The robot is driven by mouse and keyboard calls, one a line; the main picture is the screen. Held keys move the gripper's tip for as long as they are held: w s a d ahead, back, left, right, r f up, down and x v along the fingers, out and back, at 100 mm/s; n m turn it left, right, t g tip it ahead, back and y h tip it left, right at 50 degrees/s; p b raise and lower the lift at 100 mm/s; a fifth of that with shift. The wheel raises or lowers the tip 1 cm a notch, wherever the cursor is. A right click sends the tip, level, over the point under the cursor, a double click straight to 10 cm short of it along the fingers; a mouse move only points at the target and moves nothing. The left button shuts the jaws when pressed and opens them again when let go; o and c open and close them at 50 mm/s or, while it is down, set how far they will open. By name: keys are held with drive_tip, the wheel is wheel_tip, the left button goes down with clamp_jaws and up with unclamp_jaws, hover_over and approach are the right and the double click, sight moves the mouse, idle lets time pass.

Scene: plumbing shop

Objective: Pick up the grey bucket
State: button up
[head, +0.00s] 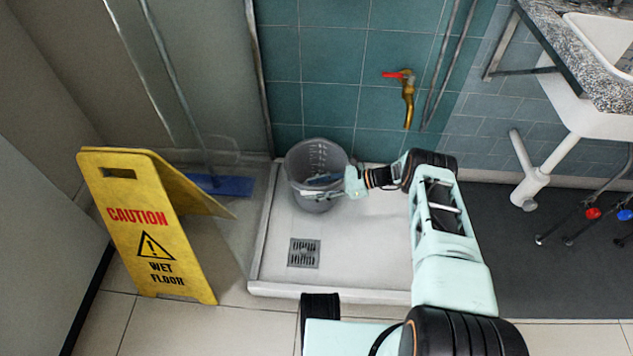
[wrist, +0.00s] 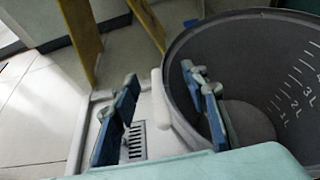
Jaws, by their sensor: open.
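The grey bucket (head: 318,154) stands upright in the white shower tray (head: 362,262), near the teal tiled wall. In the wrist view the bucket (wrist: 247,62) fills the right side, with white volume marks on its inner wall. My gripper (wrist: 160,78) is open at the bucket's near left rim. One blue finger reaches inside the bucket and the other is outside it, with the bucket wall between them. I cannot tell whether either finger touches the wall. In the head view my gripper (head: 326,187) is over the front of the bucket.
A yellow wet-floor sign (head: 150,225) stands left of the tray. A blue floor squeegee (head: 220,185) lies behind it. A brass tap with a red handle (head: 408,92) is on the wall above right. A drain grate (head: 304,253) is in front of the bucket. A sink counter (head: 560,45) is at right.

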drive_tip(key=shift+a+f, duration=0.15)
drive_tip(key=shift+a, duration=0.05)
clamp_jaws()
idle(0.6)
